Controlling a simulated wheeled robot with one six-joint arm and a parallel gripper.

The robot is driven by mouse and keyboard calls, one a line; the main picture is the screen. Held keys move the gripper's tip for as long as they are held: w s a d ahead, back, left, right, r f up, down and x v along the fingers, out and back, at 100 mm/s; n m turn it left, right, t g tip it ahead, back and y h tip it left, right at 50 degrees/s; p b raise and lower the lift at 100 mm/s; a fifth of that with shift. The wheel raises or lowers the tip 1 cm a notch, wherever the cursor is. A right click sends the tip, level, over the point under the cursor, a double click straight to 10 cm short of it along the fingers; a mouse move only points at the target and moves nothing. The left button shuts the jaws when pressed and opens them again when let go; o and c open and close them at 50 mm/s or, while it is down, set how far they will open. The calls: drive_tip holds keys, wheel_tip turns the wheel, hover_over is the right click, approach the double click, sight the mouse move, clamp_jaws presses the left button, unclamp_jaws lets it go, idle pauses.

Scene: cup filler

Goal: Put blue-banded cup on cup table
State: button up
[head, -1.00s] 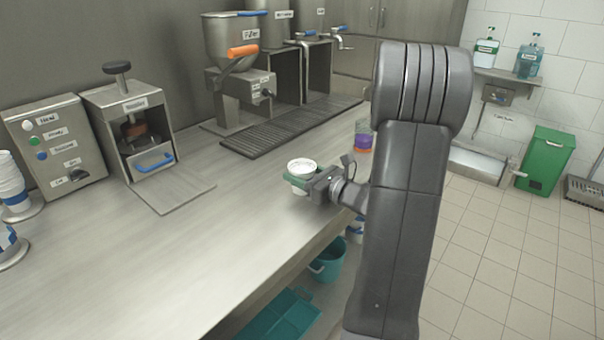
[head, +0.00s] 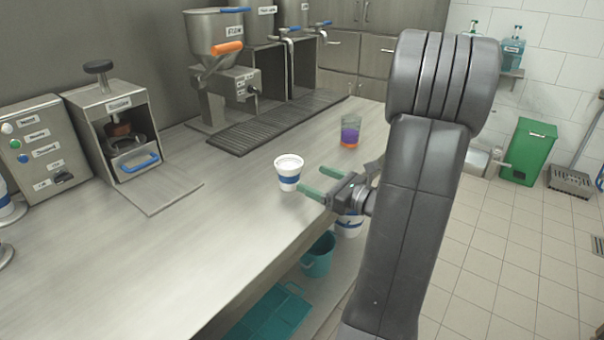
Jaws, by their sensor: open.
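The blue-banded cup (head: 289,173) is white with a blue band and stands upright on the steel counter (head: 230,215). My gripper (head: 312,181) is just to the right of the cup, its two green-tipped fingers spread apart with nothing between them. The fingers point toward the cup and look apart from it. I cannot tell from the frames which surface is called the cup table.
A clear cup with purple and orange contents (head: 350,131) stands behind my gripper. The filler machine (head: 215,60) and a drip grate (head: 270,122) are at the back. A sealing press (head: 120,130) is at left. Below are a teal bucket (head: 318,256) and tray (head: 268,318).

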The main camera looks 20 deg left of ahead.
drive_tip(key=shift+v, duration=1.35)
